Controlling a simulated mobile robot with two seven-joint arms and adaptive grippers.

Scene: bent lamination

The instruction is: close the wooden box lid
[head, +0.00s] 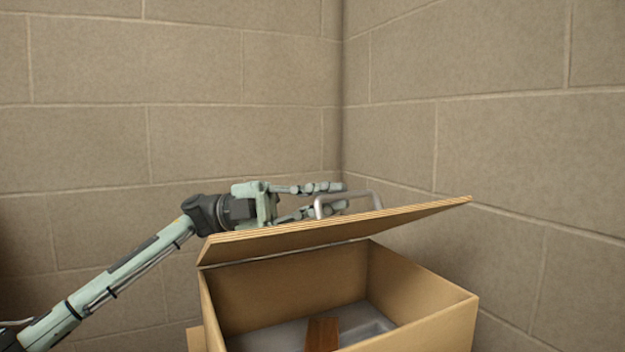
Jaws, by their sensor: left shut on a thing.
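The wooden box (455,318) stands at the lower middle of the head view, with its mouth uncovered toward me. Its lid (415,211) is raised at a slant above the box, and a gap shows the inside. A metal bar handle (376,199) stands on top of the lid. My left gripper (335,198) reaches in from the left above the lid, its fingers shut on the handle. The lid hides part of the lower fingers. My right gripper is not in view.
Inside the box are a grey floor (270,335) and a brown wooden piece (322,332). Block walls (520,130) meet in a corner close behind the box. The space above the lid is clear.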

